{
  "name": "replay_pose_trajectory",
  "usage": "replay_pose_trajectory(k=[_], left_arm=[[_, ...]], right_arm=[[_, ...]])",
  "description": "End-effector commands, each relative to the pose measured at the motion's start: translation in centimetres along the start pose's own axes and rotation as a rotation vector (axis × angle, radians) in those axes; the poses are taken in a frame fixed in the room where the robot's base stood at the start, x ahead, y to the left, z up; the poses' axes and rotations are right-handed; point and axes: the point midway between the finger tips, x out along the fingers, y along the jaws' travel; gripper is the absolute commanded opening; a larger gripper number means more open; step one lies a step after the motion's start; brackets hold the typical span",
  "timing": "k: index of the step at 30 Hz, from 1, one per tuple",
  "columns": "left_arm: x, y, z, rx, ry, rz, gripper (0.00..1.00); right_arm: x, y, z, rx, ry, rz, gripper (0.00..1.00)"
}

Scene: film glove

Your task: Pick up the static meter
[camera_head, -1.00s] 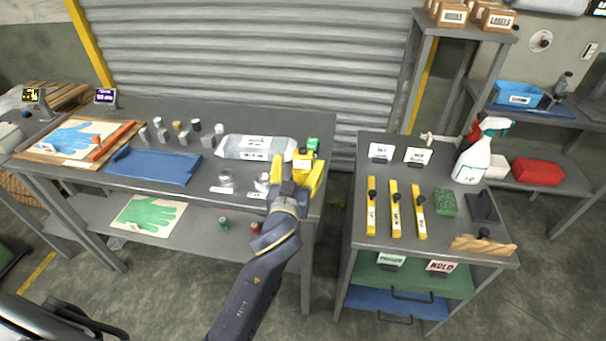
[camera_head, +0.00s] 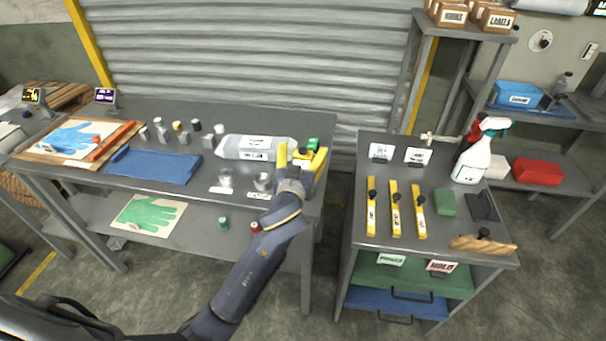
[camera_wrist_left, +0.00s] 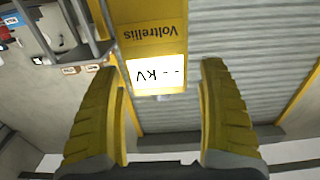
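The static meter (camera_wrist_left: 150,40) is yellow, with the word "Voltrellis" and a white display reading "-- kV", upside down in the left wrist view. In the head view the meter (camera_head: 302,160) stands at the right end of the long grey table, partly hidden by my left gripper. My left gripper (camera_head: 301,158) has yellow fingers spread around it. In the left wrist view the open fingers (camera_wrist_left: 165,95) lie on both sides of the meter's lower end, with a clear gap on the right side. My right gripper is not in view.
A green object (camera_head: 313,144) is just behind the meter. A clear bag (camera_head: 240,148) lies to its left, with small metal cups (camera_head: 262,182) in front. A second grey bench (camera_head: 350,225) stands to the right, across a gap, with yellow-handled tools (camera_head: 395,210) on it.

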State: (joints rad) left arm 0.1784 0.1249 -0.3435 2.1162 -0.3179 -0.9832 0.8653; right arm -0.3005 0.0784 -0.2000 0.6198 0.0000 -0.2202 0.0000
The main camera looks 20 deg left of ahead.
Motion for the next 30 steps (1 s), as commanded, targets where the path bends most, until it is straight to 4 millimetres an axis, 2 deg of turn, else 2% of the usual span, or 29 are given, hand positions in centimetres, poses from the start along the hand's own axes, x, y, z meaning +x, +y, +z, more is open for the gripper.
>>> replay_pose_trajectory(k=[2,20,30], left_arm=[[-0.01,0.01,0.0,0.0,0.0,0.0,0.69],[-0.03,0.01,-0.01,0.0,0.0,0.0,0.0],[-0.02,0.02,-0.41,-0.002,0.002,0.0,0.0]], right_arm=[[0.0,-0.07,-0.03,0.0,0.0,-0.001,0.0],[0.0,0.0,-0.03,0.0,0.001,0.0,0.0],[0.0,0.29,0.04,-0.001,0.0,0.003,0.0]])
